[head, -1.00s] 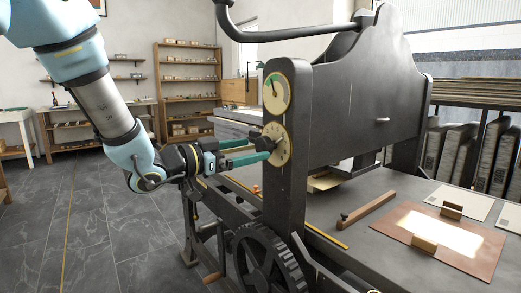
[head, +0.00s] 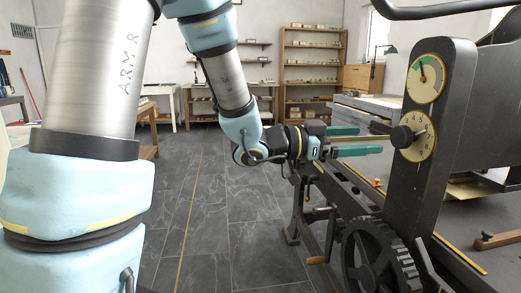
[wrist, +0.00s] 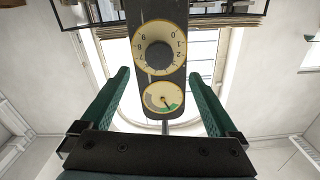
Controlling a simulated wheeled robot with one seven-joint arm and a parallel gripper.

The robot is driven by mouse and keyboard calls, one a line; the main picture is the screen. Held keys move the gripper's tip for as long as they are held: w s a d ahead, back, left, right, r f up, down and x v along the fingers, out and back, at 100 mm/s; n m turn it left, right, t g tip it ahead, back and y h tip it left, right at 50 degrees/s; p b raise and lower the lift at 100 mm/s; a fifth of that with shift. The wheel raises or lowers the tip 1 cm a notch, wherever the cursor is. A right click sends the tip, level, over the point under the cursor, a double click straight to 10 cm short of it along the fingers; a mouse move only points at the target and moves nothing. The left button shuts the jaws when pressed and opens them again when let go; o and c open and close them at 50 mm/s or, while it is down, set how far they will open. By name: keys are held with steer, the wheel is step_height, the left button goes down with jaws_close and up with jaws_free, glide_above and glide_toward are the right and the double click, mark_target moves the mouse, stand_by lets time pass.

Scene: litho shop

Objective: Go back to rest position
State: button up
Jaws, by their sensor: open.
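My gripper (head: 360,140) is open and empty, its two green fingers pointing right toward the press post (head: 440,130). In the head view the fingers end just left of the numbered dial (head: 424,140) with its dark knob (head: 402,136); the knob's shaft reaches back toward the gap between them. In the wrist view the green fingers (wrist: 159,100) stand wide apart at left and right. The numbered dial with its round knob (wrist: 160,56) appears beyond, between them, and nothing is held. The small gauge with a green sector (wrist: 163,98) is also in view.
The press frame has a dark gear wheel (head: 378,262) below the post. A wooden bar (head: 497,240) lies on the press bed at right. Shelves (head: 312,75) stand at the back wall. The grey tiled floor (head: 215,235) left of the press is free.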

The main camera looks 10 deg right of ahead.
steer(key=w+a+f+n+t+y, duration=0.4)
steer(key=w+a+t, duration=0.1)
steer(key=w+a, duration=0.2)
steer(key=w+a+f+n+t+y, duration=0.4)
steer(key=w+a, duration=0.2)
steer(key=w, duration=0.2)
steer(key=w+a+f+n+y, duration=0.1)
steer(key=a+f+n+y, duration=0.35)
steer(key=a, duration=0.65)
steer(key=s+a+f+n+g+y, duration=0.3)
steer(key=s+a, duration=0.3)
steer(key=a, duration=0.1)
steer(key=s+a+f+n+g+y, duration=0.2)
steer(key=s+a+f+n+g, duration=0.1)
steer(key=s+a, duration=0.3)
step_height(320, 180, up, 12)
steer(key=a+p, duration=0.1)
steer(key=p, duration=1.1)
steer(key=shift+s+a+r+n+p, duration=0.15)
steer(key=shift+s+a+n+p, duration=0.05)
steer(key=shift+s+n+p, duration=0.15)
